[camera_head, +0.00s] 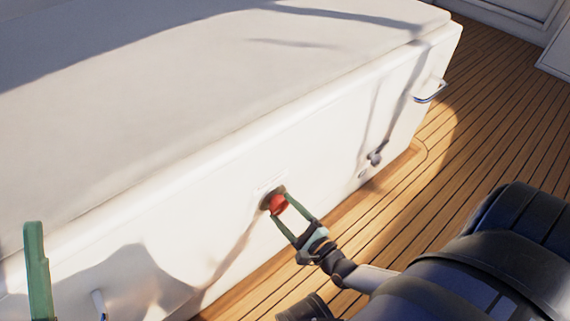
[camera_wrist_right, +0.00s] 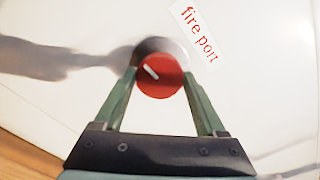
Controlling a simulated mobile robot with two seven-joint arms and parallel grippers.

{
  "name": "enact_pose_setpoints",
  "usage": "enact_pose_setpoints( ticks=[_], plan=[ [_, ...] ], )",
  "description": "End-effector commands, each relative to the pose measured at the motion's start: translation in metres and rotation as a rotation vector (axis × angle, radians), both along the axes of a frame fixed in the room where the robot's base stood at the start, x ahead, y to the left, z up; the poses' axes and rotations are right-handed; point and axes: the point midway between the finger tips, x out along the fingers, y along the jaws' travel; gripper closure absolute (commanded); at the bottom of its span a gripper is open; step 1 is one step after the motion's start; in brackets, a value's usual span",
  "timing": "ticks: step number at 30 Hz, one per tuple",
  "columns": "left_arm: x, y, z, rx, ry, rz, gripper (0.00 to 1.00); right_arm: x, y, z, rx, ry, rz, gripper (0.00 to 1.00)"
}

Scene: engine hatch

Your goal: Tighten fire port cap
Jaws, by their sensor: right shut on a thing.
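The fire port cap (camera_head: 278,203) is a round red knob on the white side wall of the engine hatch, in the middle of the head view. In the right wrist view the red cap (camera_wrist_right: 160,76) shows a white line slanting down to the right, with a grey metal ring (camera_wrist_right: 158,48) behind it. My right gripper (camera_head: 279,206) has its green fingers on both sides of the cap and is shut on it. Of my left gripper, one green finger (camera_head: 38,270) shows at the lower left; its other finger is out of view.
A "fire port" label (camera_wrist_right: 199,33) sits beside the cap. The white hatch (camera_head: 190,110) has a latch (camera_head: 375,156) and a handle (camera_head: 430,91) to the right, and another handle (camera_head: 99,304) lower left.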

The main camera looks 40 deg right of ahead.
Motion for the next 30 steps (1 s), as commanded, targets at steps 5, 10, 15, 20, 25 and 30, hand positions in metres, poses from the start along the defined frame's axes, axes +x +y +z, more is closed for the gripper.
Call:
enact_pose_setpoints(
  ticks=[5,10,15,20,25,30],
  plan=[
    [-0.0001,-0.0003,-0.0013,0.0,0.001,0.0,0.5,0.0029,0.0,0.0023,0.024,-0.003,-0.001,0.82],
    [-0.0001,-0.0003,-0.0013,0.0,0.001,-0.001,0.5,0.0029,-0.0001,0.0025,0.03,-0.003,-0.001,0.82],
    [-0.0002,-0.0003,-0.0012,-0.001,0.0,-0.001,0.5,0.0029,-0.0001,0.0026,0.03,-0.003,-0.001,0.82],
    [-0.0003,-0.0002,-0.0012,-0.001,0.0,-0.001,0.5,0.0025,0.0,0.0023,0.029,-0.003,-0.001,0.14],
    [-0.0003,-0.0002,-0.0011,-0.001,0.0,-0.001,0.5,0.0014,0.0,0.0013,0.027,-0.001,0.0,0.0],
    [-0.0004,0.0,-0.0012,-0.001,0.0,-0.001,0.5,0.0008,0.0,0.0008,0.026,0.001,0.0,0.0]
  ],
)
